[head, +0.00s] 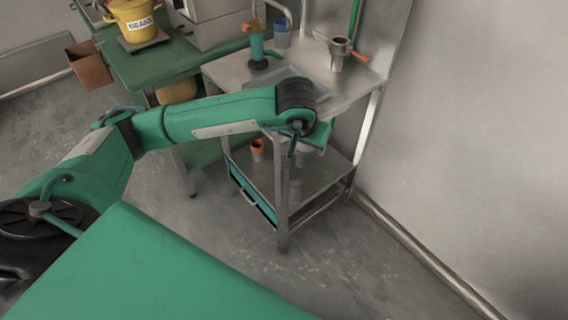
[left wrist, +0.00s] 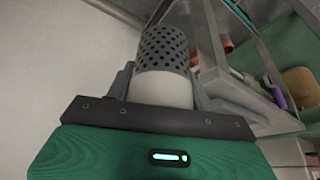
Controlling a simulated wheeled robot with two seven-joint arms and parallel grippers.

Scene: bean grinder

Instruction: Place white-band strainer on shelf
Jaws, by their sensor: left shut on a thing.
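The white-band strainer (left wrist: 163,50) is a grey perforated cylinder with a plain white band at its near end. It fills the middle of the left wrist view, with a finger on each side. My left gripper (left wrist: 160,88) is shut on it at the white band. In the head view my left gripper (head: 306,151) is beside the steel rack, above its lower shelf (head: 316,188); the arm largely hides the strainer there. I cannot tell whether the strainer touches the rack. My right gripper is not in view.
An orange-rimmed cup (head: 258,150) stands at the back left of the lower shelf. A rack post (head: 282,205) rises at the front. The worktop above holds a metal cup (head: 339,52) and a teal-and-orange tool (head: 257,45). A wall bounds the right side.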

